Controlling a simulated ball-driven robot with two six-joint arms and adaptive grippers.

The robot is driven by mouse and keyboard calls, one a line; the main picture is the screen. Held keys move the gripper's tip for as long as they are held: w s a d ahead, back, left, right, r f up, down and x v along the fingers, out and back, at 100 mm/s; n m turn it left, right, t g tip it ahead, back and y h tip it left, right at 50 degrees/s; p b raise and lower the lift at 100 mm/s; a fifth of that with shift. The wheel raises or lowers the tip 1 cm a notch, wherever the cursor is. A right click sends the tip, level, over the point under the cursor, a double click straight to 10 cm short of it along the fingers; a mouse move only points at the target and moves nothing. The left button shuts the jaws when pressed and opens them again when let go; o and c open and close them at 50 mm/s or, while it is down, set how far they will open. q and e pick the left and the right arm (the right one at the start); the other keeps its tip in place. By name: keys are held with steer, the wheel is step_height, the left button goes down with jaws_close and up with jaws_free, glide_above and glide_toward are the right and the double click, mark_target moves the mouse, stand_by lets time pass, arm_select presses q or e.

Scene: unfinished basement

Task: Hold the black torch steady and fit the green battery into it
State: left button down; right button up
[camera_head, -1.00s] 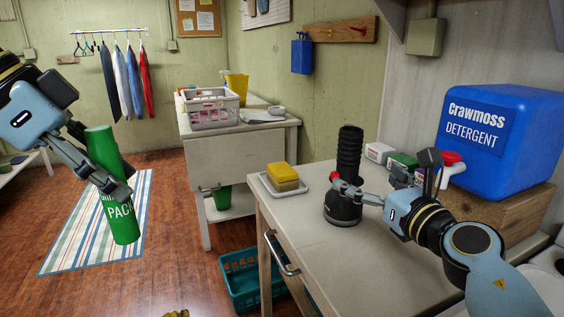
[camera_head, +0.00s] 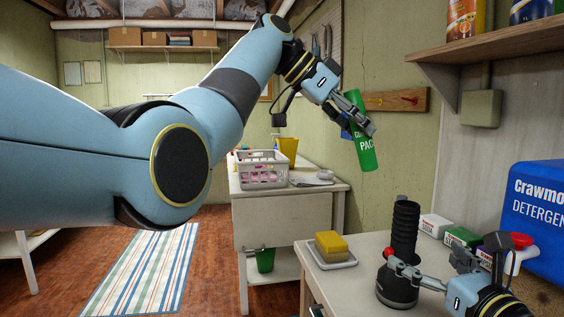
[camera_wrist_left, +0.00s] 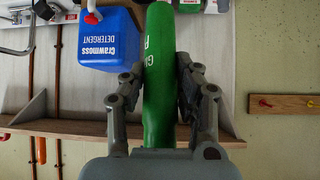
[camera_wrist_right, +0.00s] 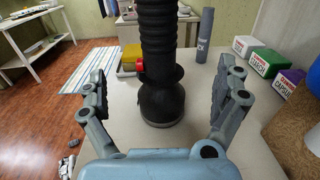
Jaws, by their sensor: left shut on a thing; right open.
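The black torch (camera_head: 403,235) stands upright on the table, its ribbed body up and wide head down, with a red button on its side. It also shows in the right wrist view (camera_wrist_right: 160,95). My right gripper (camera_head: 425,268) is open, one finger on each side of the torch's lower part. My left gripper (camera_head: 357,125) is shut on the green battery (camera_head: 366,155), raised in the air left of and above the torch. The battery is slightly tilted in the head view and also shows between the fingers in the left wrist view (camera_wrist_left: 159,90). The torch's top opening is not visible.
The table (camera_head: 340,285) also holds a yellow sponge on a dish (camera_head: 331,248), small boxes (camera_head: 435,225), a blue detergent jug (camera_head: 535,205) and, in the right wrist view, a grey cylinder (camera_wrist_right: 203,40) behind the torch. A wall shelf (camera_head: 480,48) overhangs at upper right.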

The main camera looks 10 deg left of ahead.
mark_target(399, 276)
step_height(399, 276, down, 8)
steer(key=shift+f, duration=0.1)
arm_select(q)
steer(key=d+r+m+g, duration=0.1)
steer(key=d+r, duration=0.1)
steer(key=d, duration=0.5)
steer(key=shift+s+r+h, duration=0.2)
steer(key=shift+r+h, duration=0.05)
steer(key=shift+h, duration=0.15)
arm_select(e)
steer(key=x, duration=0.7)
steer(key=shift+w+a, duration=0.1)
steer(key=shift+w, duration=0.15)
steer(key=c, duration=1.3)
